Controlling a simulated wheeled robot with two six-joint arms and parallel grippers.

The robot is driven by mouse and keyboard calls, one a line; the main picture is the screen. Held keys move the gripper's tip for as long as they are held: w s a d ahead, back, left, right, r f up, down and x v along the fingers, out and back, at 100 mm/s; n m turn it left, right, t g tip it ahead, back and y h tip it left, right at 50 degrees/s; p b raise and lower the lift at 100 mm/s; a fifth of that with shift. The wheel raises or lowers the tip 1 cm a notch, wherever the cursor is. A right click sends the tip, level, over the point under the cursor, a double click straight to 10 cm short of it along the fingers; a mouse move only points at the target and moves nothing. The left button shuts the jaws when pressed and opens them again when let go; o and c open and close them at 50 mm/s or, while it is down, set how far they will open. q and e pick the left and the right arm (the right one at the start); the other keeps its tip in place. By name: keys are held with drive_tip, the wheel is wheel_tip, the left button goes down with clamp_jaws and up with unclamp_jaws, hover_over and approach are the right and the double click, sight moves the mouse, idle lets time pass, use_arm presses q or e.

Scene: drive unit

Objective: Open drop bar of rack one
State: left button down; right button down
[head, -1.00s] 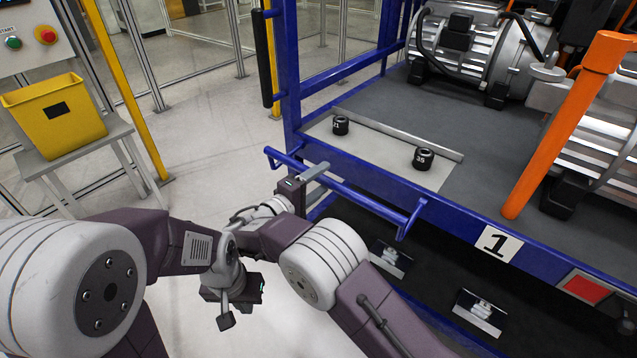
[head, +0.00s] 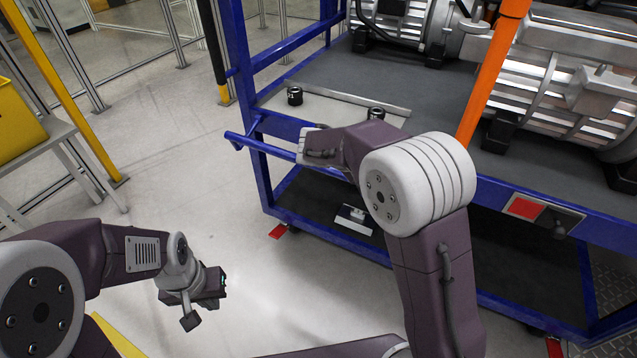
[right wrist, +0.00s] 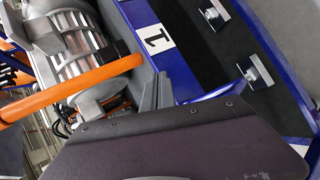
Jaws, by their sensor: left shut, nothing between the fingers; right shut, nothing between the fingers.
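Rack one is a blue-framed cart (head: 262,175) with a grey deck. An orange bar (head: 490,85), probably the drop bar, stands tilted near upright at its front edge. In the right wrist view the orange bar (right wrist: 75,88) crosses the left half, and its end is near my right gripper (right wrist: 157,82). That gripper is shut and empty, seemingly apart from the bar. In the head view my right forearm reaches across the rack's front and hides the gripper. My left gripper (head: 189,318) is shut, empty and low over the floor, left of the rack.
Large silver motors (head: 570,75) lie on the deck. Small black cylinders (head: 294,96) stand on a pale plate. A blue rail (head: 240,138) sticks out at the rack's left. A yellow bin (head: 18,118) stands at far left. The floor between is clear.

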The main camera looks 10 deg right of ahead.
drive_tip(key=s+d+f+m+g+y, duration=0.1)
drive_tip(key=s+f+g+y, duration=0.1)
drive_tip(key=s+f, duration=0.3)
drive_tip(key=s+f+m+g+y, duration=0.1)
drive_tip(key=s+f+y, duration=0.15)
drive_tip(key=s, duration=0.45)
drive_tip(key=s+a+f+n+g+y+p, duration=0.1)
drive_tip(key=s+a+f+n+g+y, duration=0.1)
drive_tip(key=s+a+f+y, duration=0.6)
drive_tip(key=w+n+t+h+p, duration=0.35)
drive_tip(key=w+n+h, duration=0.55)
drive_tip(key=n+h, duration=0.6)
drive_tip(key=w+a+n+t+y+p, duration=0.1)
drive_tip(key=w+a+n+t, duration=0.2)
drive_tip(key=a+n+t, duration=0.35)
drive_tip(key=w+a+n+t+p, duration=0.1)
drive_tip(key=w+a+n+t, duration=0.25)
drive_tip(key=a+t, duration=0.55)
drive_tip(key=s+r+p+x, duration=0.1)
drive_tip(key=r+p+x, duration=0.1)
drive_tip(key=x, duration=1)
drive_tip(key=shift+d, duration=0.15)
